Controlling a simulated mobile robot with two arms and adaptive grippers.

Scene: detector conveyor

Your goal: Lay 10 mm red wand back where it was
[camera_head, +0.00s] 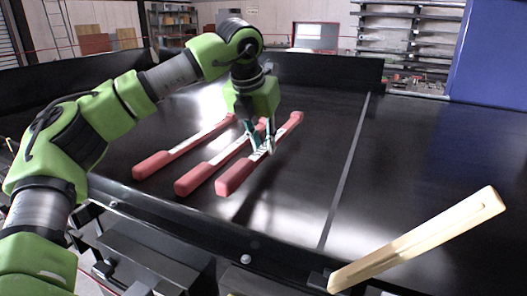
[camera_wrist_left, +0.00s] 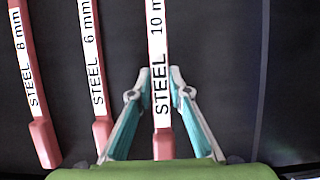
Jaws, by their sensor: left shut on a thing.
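The 10 mm red wand (camera_head: 235,178), with a red handle and a white label, is the rightmost of three wands in the head view. In the left wrist view, the 10 mm wand (camera_wrist_left: 158,60) runs between the fingers, its label reading "STEEL 10 m" before the frame edge. My left gripper (camera_head: 262,142) is shut on this wand partway along its length. Whether the wand touches the black surface or hangs just above it, I cannot tell. My right gripper is not in view.
The 6 mm wand (camera_wrist_left: 90,50) and the 8 mm wand (camera_wrist_left: 22,60) lie to the left, roughly parallel. The black conveyor surface (camera_head: 430,150) is clear on the right, past a grey strip (camera_head: 347,170). A pale wooden bar (camera_head: 420,240) sticks up at the front right.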

